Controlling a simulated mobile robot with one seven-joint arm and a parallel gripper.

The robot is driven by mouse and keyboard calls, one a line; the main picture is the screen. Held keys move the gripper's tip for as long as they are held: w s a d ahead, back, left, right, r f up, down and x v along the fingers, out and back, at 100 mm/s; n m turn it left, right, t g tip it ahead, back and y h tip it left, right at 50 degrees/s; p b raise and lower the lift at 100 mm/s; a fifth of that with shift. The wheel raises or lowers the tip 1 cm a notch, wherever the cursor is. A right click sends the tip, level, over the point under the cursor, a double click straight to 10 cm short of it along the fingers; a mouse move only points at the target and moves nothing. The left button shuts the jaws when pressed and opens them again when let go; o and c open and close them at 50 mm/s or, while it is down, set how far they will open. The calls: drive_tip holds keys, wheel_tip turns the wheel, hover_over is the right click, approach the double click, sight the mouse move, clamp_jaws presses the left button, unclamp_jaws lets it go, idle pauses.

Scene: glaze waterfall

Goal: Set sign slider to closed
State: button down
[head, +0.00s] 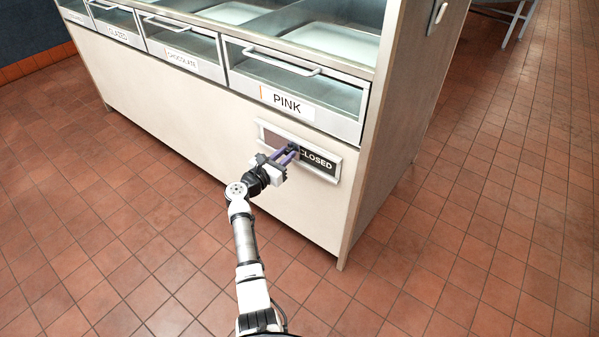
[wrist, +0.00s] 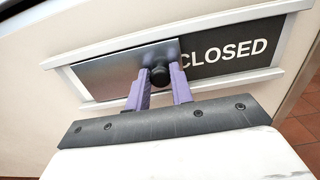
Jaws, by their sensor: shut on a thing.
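The sign slider (wrist: 108,71) is a grey metal panel with a dark round knob (wrist: 160,76), set in a pale frame (head: 336,176) on the cabinet front. The panel covers the left part of the frame in the wrist view. On the right, the black sign (head: 318,160) reads "CLOSED"; in the wrist view the sign (wrist: 230,46) has its first letter against the panel's edge. My gripper (wrist: 160,84) has its two purple fingers on either side of the knob, shut on it. In the head view my gripper (head: 291,153) reaches the middle of the frame and hides the knob.
The cabinet (head: 200,110) stands on a red tile floor (head: 120,230). Above the sign is a glass drawer with a handle, labelled "PINK" (head: 287,103). More drawers run off to the left. The floor around the cabinet is clear.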

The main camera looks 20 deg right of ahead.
drive_tip(key=shift+w+a+b, duration=0.7)
drive_tip(key=shift+w+a, duration=0.25)
drive_tip(key=shift+w, duration=0.15)
drive_tip(key=c, duration=1.2)
unclamp_jaws()
drive_tip(key=shift+w, duration=0.1)
drive_tip(key=shift+c, duration=0.2)
drive_tip(key=v, duration=1.4)
drive_tip(key=shift+d, duration=0.1)
